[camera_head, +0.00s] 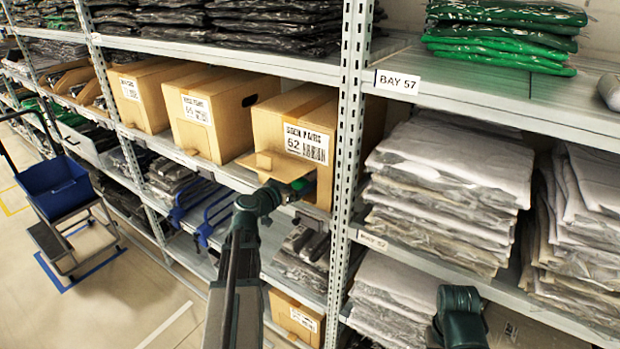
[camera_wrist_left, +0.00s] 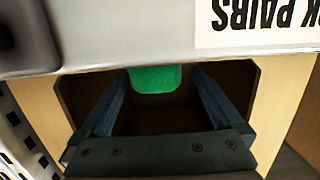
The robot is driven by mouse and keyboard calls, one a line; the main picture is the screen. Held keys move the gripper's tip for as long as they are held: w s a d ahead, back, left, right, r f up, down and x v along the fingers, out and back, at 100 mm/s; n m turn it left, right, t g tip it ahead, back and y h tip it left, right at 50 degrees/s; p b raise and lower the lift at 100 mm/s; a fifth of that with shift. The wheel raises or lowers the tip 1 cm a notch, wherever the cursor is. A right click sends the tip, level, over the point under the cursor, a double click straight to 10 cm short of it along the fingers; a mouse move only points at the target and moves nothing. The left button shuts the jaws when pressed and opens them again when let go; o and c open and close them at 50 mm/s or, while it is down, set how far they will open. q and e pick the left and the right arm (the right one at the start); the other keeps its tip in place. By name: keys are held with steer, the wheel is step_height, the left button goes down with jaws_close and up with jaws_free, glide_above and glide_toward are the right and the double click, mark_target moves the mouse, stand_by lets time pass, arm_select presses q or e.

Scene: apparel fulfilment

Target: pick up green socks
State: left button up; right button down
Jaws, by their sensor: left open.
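Green socks (camera_wrist_left: 153,78) show as a rounded green end inside the dark opening of a cardboard box in the left wrist view. A small green patch (camera_head: 307,186) also shows at the low front opening of the box labelled 52 (camera_head: 268,128) in the head view. My left gripper (camera_wrist_left: 160,75) is open, its two blue-grey fingers reaching into the opening on either side of the green end. No clear contact shows. The rest of the socks is hidden in the box. My right gripper is out of view; only a right arm link shows at the bottom.
Two more cardboard boxes (camera_head: 197,115) stand to the left on the same shelf. A metal upright (camera_head: 347,120) is close right of the box. Bagged grey garments (camera_head: 450,190) and folded green garments (camera_head: 500,35) fill the right shelves. A blue-bin cart (camera_head: 55,190) stands in the left aisle.

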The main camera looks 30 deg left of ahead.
mark_target(310, 173)
arm_select(q)
steer(key=shift+w+d+f, duration=0.1)
steer(key=shift+w+d, duration=0.1)
steer(key=shift+w, duration=1.15)
steer(key=shift+w+d+f, duration=0.1)
steer(key=shift+w+d, duration=0.05)
steer(key=shift+w, duration=1.15)
steer(key=c, duration=1.4)
